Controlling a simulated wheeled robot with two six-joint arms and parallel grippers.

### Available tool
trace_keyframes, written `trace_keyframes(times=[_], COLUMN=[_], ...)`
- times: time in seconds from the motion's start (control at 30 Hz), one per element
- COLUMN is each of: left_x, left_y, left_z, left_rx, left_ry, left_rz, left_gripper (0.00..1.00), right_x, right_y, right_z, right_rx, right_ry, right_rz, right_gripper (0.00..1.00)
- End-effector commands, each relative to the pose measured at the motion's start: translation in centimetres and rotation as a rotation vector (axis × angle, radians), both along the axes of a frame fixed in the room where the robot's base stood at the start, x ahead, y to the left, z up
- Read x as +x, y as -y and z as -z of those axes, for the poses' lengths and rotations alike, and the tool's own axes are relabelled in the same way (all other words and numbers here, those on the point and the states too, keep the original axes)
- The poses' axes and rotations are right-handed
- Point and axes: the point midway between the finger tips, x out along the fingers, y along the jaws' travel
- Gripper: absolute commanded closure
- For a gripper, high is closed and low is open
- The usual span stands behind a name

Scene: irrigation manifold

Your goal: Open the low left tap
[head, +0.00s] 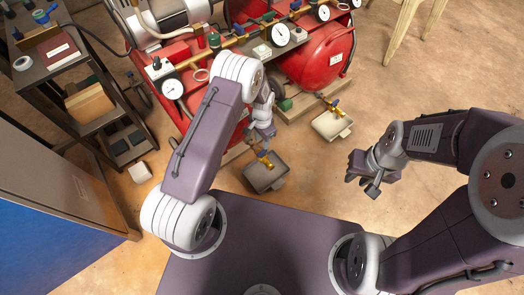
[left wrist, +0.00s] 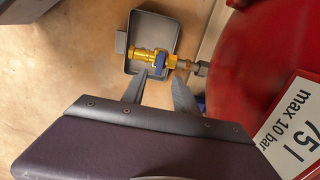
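The low left tap (head: 264,160) is a brass valve on a short pipe at the foot of the red tank, above a grey tray (head: 278,183). In the left wrist view the tap (left wrist: 148,54) shows its blue handle (left wrist: 159,66), which appears to stand across the brass body. My left gripper (left wrist: 159,79) is open, its fingertips just short of the handle and to either side of it; I cannot tell whether they touch. It also shows in the head view (head: 266,126), partly hidden by my arm. My right gripper (head: 362,178) is open and empty over bare floor.
A second low tap (head: 333,106) stands over another tray (head: 331,125) to the right. Red tanks (head: 316,58) with gauges and pipes are behind. A dark shelf cart (head: 62,60) and a blue cabinet (head: 45,235) are at left.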

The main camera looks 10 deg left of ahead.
Motion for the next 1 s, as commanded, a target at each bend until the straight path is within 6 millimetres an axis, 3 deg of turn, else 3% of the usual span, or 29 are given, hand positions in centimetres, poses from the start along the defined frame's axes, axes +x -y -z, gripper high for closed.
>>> trace_keyframes(times=[0.4,0.7,0.73,0.83,0.87,1.0], left_x=[0.0,0.0,0.0,0.0,0.0,0.0], left_y=[0.0,0.0,0.0,0.0,0.0,0.0], left_z=[8.2,8.6,8.6,8.6,8.6,8.6], left_rx=[0.000,0.000,0.000,0.000,0.000,0.000], left_ry=[0.000,0.000,0.000,0.000,0.000,0.000], left_rz=[-0.002,-0.002,-0.002,-0.002,-0.002,-0.002], left_gripper=[0.65,0.65,0.67,0.95,1.00,1.00], right_x=[0.0,0.0,0.0,0.0,0.0,0.0], right_y=[0.0,0.0,0.0,0.0,0.0,0.0], right_z=[6.0,6.1,6.1,6.1,6.1,6.1], right_rx=[0.000,0.000,0.000,0.000,0.000,0.000], right_ry=[0.000,0.000,0.000,0.000,0.000,0.000], right_rz=[0.000,0.000,0.000,0.000,0.000,0.000], right_gripper=[0.73,0.73,0.73,0.73,0.73,0.73])
